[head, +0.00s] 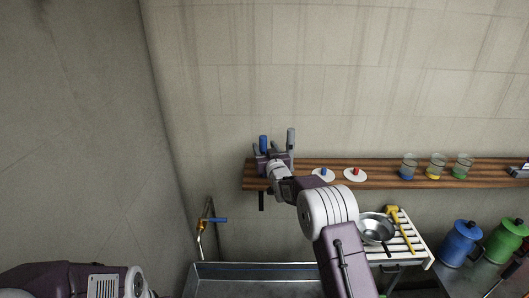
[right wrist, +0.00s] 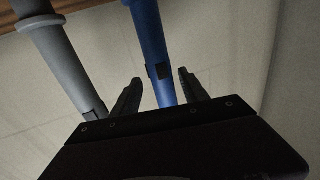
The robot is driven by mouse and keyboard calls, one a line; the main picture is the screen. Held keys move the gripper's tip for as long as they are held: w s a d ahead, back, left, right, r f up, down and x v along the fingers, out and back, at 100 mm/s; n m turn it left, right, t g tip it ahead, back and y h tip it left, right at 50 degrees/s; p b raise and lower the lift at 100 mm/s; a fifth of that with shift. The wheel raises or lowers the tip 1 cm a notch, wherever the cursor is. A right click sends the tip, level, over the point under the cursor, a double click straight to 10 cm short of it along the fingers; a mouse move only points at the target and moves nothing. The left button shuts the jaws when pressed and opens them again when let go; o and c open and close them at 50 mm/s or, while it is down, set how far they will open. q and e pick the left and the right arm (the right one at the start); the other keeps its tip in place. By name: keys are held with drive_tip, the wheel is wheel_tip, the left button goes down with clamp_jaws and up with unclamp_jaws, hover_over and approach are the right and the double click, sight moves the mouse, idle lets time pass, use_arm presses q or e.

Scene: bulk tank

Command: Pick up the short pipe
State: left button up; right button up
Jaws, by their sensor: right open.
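Two pipes stand upright at the left end of the wooden shelf. The blue pipe (head: 263,142) looks the shorter, and the grey pipe (head: 290,139) beside it on the right reaches a little higher. My right gripper (head: 272,153) is in front of them and hides their lower parts. In the right wrist view, the open fingers (right wrist: 158,80) have the blue pipe (right wrist: 150,40) between them, with a gap visible on each side. The grey pipe (right wrist: 58,50) is outside the fingers, on the left there. My left gripper is out of view.
The wooden shelf (head: 385,183) runs right along the wall, with two white discs and several glass cups. Below are a metal bowl (head: 376,228) and yellow tool (head: 401,229) on a white rack, blue (head: 460,243) and green canisters, a tap (head: 204,224) and a grey tank rim (head: 250,266).

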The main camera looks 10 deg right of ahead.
drive_tip(key=shift+w+a+f, duration=0.1)
drive_tip(key=shift+w+a, duration=0.05)
drive_tip(key=shift+w, duration=0.2)
drive_tip(key=shift+w+a, duration=0.1)
drive_tip(key=shift+a, duration=0.15)
drive_tip(key=shift+s+d, duration=0.2)
clamp_jaws()
drive_tip(key=shift+w, duration=0.1)
